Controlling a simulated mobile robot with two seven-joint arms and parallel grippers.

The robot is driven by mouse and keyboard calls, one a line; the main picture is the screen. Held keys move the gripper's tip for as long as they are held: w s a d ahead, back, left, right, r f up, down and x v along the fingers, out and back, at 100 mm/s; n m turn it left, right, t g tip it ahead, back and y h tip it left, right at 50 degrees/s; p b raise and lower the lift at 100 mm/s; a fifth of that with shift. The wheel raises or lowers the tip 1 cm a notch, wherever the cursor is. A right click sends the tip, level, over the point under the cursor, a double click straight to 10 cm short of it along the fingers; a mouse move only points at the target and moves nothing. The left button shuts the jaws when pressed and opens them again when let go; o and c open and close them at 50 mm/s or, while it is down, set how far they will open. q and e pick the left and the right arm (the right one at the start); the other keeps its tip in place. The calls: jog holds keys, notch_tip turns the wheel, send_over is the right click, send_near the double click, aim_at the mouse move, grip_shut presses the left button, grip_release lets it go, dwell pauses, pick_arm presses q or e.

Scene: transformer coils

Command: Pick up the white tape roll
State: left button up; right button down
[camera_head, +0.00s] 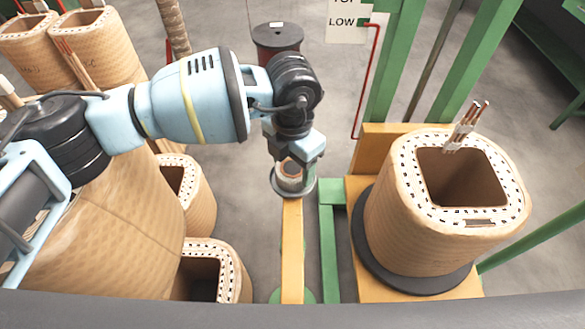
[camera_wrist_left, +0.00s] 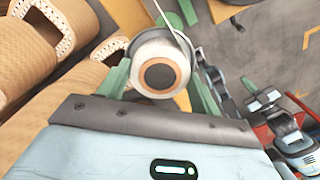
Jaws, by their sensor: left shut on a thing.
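The white tape roll (camera_wrist_left: 181,75) shows in the left wrist view as a white disc with an orange-brown ring and a dark centre. It sits between the two green fingers of my left gripper (camera_wrist_left: 160,80), which is shut on it. In the head view the left gripper (camera_head: 291,180) points down near the middle, with the roll (camera_head: 290,172) partly hidden between its fingers. Below it is a round grey plate (camera_head: 296,194) at the end of a yellow beam. I cannot tell whether the roll touches the plate.
A large coil (camera_head: 390,220) stands on a dark round base to the right, with leads sticking up. Several more coils stand on the left, close beneath my left arm. A dark spool (camera_head: 277,40) stands behind the gripper. Green posts (camera_head: 400,60) rise at the back right.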

aim_at(294, 169)
pick_arm(q)
jog(key=shift+r, duration=0.15)
